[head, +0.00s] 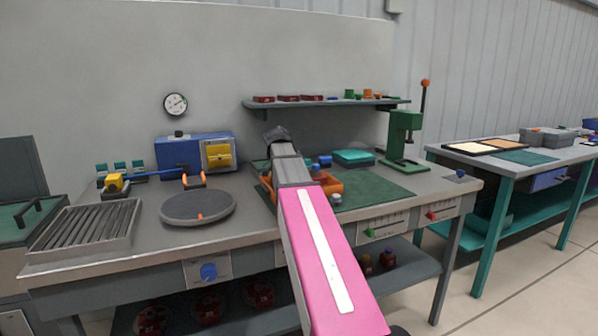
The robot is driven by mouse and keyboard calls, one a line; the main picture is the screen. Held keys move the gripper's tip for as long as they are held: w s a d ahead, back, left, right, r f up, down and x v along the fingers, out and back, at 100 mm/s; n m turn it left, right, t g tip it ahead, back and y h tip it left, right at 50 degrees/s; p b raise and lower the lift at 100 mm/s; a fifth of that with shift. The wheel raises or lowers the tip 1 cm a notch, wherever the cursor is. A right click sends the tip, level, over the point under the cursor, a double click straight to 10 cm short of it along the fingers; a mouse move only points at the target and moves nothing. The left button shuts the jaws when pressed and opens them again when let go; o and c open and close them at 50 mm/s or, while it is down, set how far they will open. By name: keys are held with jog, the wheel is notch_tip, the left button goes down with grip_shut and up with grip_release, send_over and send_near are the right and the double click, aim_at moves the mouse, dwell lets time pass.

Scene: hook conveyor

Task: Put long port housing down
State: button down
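My pink and grey arm (325,245) reaches over the front edge of the workbench (245,232) towards its middle. Its dark wrist end (278,135) is above the dark green mat (375,190). My gripper's fingers are hidden behind the arm, so I cannot tell if they are open or hold anything. I cannot pick out the long port housing for sure. An orange fixture (328,183) sits on the mat beside the arm. Small blue parts (325,160) lie just behind it.
A grey turntable (197,206) and a slatted metal tray (88,228) stand left on the bench. A blue machine (180,151) is behind them. A teal box (353,157) and green press (404,135) stand at the back right. A shelf (350,102) hangs above. The mat's right part is clear.

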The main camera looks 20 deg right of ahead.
jog(key=shift+f, duration=0.5)
jog(key=shift+f, duration=0.1)
grip_release()
jog(key=v, duration=1.1)
jog(key=shift+a+r, duration=0.25)
jog(key=shift+r, duration=0.25)
